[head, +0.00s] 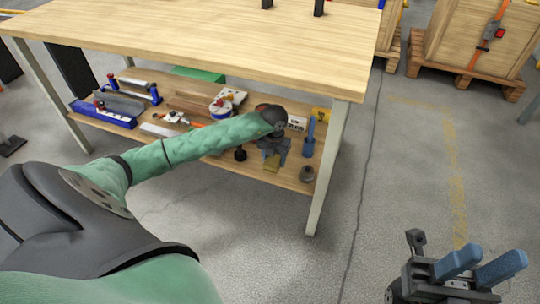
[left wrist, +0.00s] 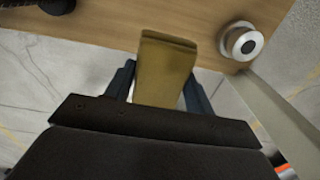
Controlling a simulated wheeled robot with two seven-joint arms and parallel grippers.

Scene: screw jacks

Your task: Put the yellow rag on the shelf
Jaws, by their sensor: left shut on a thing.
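My left gripper (head: 274,150) is over the front right part of the table's lower shelf (head: 222,160). It is shut on the yellow rag (head: 270,164), which is mostly hidden by the gripper in the head view. In the left wrist view the folded, flat yellow rag (left wrist: 165,68) sits between the two dark blue fingers. Its far end overlaps the wooden shelf (left wrist: 195,15) near the edge; I cannot tell whether it touches. My right gripper (head: 488,262) is open and empty at the lower right, over bare floor.
A round grey item (head: 306,174) stands near the shelf's front right corner, with a blue tool (head: 309,140) behind it. A table leg (head: 328,170) is close on the right. Several tools and a blue tray (head: 103,115) fill the shelf's left. The tabletop (head: 200,40) is above.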

